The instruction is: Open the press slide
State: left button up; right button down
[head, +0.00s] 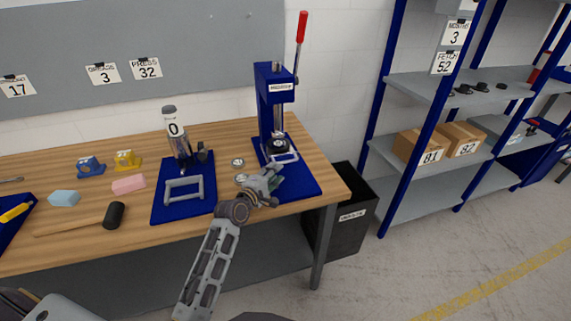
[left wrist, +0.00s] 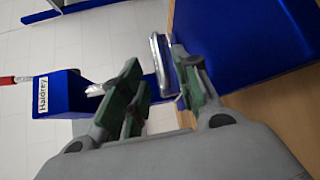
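The blue press (head: 272,110) stands on a blue base at the right end of the wooden bench, with its red-gripped lever (head: 301,27) upright. A pale metal slide handle (head: 286,158) sticks out at the front of the press, low down. My left gripper (head: 272,180) is just in front of this handle. In the left wrist view its green-padded fingers (left wrist: 160,75) are apart. The slide handle (left wrist: 158,60) shows in the gap between the fingertips, nearer the right finger; I cannot tell whether they touch. My right gripper is not in view.
Left of the press, a blue plate (head: 160,212) carries a grey frame handle and a bottle-like device marked 0. Foam blocks, such as a pink one (head: 129,184), lie further left. A black bin (head: 352,215) and a blue shelf rack (head: 420,180) stand at the right.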

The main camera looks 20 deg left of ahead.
aim_at(280, 152)
pick_arm(q)
jog(key=shift+x, duration=4.3)
jog(key=shift+a, duration=0.1)
grip_shut()
